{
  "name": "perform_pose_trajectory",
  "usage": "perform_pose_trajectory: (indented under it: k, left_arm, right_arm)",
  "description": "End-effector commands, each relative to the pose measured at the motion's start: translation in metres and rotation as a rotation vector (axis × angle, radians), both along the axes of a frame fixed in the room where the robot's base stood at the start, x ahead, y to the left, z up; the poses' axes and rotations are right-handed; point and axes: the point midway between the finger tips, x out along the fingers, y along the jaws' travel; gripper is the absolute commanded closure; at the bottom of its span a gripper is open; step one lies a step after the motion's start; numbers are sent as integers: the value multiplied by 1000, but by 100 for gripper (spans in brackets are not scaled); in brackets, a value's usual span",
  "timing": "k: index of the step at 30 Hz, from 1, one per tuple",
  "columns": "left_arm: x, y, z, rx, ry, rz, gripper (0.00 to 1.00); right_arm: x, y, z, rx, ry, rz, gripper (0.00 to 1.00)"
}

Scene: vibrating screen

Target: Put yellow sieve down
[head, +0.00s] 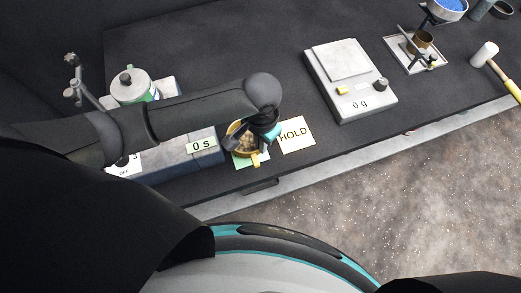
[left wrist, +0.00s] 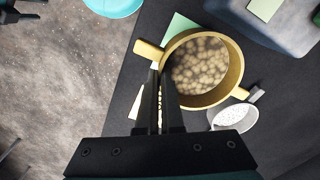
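The yellow sieve (head: 239,128) is a round pan with brown pebbly material in it, near the front edge of the dark table. In the left wrist view the sieve (left wrist: 236,70) shows with a tab on each side and a light green card (left wrist: 181,24) partly under it in the picture. My left gripper (left wrist: 163,78) is closed in on the sieve's near rim, its two fingers close together with the rim between them. In the head view my left gripper (head: 262,132) hides part of the sieve. I cannot tell whether the sieve touches the card. My right gripper is not seen.
A HOLD card (head: 296,134) lies just right of the sieve. A grey-blue machine reading 0 s (head: 190,156) stands left, with a lidded pot (head: 132,86) behind. A scale (head: 350,80) reads 0 g. A stand (head: 415,52) and a mallet (head: 486,54) are farther right.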

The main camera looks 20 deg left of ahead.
Motion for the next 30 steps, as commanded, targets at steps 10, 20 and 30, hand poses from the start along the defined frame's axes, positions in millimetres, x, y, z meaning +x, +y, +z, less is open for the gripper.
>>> perform_pose_trajectory:
  k: [10, 20, 30]
  left_arm:
    - [0, 0, -43, 1, 0, 0, 100]
    - [0, 0, -45, 0, -1, 0, 100]
    - [0, 0, -49, 0, 0, 0, 74]
  right_arm:
    - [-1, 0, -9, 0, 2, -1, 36]
    - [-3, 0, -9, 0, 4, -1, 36]
    - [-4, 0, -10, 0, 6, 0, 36]
